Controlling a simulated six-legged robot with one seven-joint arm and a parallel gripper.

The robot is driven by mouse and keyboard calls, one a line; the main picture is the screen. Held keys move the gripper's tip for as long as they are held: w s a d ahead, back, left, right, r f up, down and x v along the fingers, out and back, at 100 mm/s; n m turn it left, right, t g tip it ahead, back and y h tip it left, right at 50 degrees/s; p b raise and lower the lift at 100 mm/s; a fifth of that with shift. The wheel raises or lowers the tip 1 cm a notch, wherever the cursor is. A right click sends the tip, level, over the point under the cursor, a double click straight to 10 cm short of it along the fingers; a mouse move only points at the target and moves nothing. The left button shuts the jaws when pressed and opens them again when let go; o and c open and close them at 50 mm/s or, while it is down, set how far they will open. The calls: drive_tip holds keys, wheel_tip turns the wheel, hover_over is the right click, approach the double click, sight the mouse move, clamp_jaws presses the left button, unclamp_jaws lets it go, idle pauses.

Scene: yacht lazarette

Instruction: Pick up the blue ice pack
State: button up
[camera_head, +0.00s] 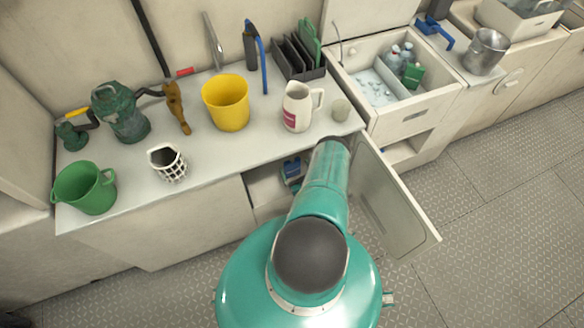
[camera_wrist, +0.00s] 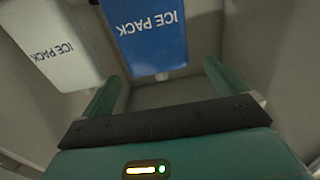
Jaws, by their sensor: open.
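The blue ice pack (camera_wrist: 150,40) shows at the top of the wrist view, with its white "ICE PACK" lettering upside down. My gripper (camera_wrist: 162,72) is open and empty, with its two green fingers spread apart. The blue pack appears beyond the fingers, roughly between them; I cannot tell the exact gap. A white ice pack (camera_wrist: 58,42) with the same lettering is to its left. In the head view, a small blue item (camera_head: 291,170) shows inside the open cabinet under the counter; I cannot tell for sure whether it is the pack. My arm hides the gripper there.
The cabinet door (camera_head: 395,205) stands open to the right of my arm. Pale walls (camera_wrist: 180,95) surround the gripper closely. The floor at right is clear.

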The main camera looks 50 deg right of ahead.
drive_tip(key=x, duration=0.6)
drive_tip(key=shift+s+r, duration=0.1)
drive_tip(key=shift+c, duration=0.2)
drive_tip(key=shift+d, duration=0.1)
drive_tip(key=c, duration=1.6)
drive_tip(key=shift+o, duration=0.2)
drive_tip(key=shift+r, duration=0.1)
